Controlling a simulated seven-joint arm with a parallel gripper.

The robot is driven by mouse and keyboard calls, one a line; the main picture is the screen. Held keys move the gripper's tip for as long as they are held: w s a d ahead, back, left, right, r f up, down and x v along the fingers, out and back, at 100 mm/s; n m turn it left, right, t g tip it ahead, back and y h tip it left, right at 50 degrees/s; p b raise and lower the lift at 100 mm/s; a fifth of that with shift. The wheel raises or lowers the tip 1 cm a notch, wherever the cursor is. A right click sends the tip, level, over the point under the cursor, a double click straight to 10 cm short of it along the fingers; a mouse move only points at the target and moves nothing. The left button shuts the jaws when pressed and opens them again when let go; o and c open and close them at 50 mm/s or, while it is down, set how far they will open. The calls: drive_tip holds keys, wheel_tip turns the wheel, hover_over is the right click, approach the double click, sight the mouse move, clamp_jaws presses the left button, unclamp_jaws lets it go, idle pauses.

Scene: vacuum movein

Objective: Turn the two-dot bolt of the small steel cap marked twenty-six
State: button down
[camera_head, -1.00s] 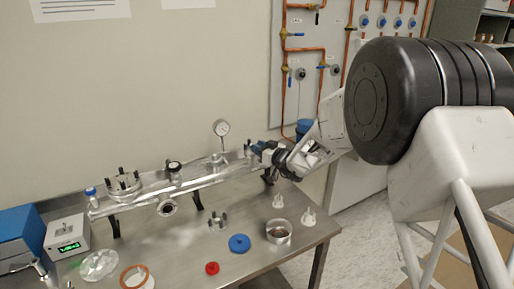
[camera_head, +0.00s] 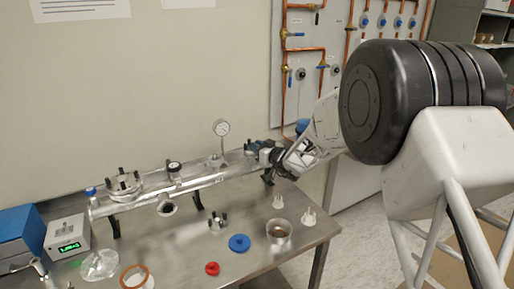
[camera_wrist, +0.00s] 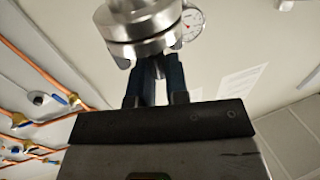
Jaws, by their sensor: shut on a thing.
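A long steel vacuum tube (camera_head: 205,180) lies on stands along the back of the bench. In the wrist view, a small round steel cap and flange (camera_wrist: 140,30) stand right at the ends of my fingers. My gripper (camera_wrist: 153,66) has its two dark fingers close together under the flange edge, shut on a bolt there. The bolt is mostly hidden by the fingers. I cannot make out its dots or the number twenty-six. In the head view, my gripper (camera_head: 258,151) is at the right end of the tube, and the hand hides the cap.
A steel cup (camera_head: 279,240), white stands (camera_head: 308,217), a blue cap (camera_head: 239,243) and a red cap (camera_head: 212,268) stand on the bench (camera_head: 188,246). Copper pipes (camera_head: 284,70) line the wall behind my arm.

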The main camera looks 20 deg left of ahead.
drive_tip(key=shift+s+a+m+t+h, duration=0.1)
drive_tip(key=shift+a+m+t+h, duration=0.05)
drive_tip(key=shift+m+t+h, duration=2.05)
drive_tip(key=shift+t, duration=0.4)
drive_tip(key=c, duration=1.4)
unclamp_jaws()
drive_tip(key=shift+s, duration=0.2)
drive_tip(key=v, duration=0.7)
drive_tip(key=shift+s+d, duration=0.2)
drive_tip(key=shift+d, duration=0.1)
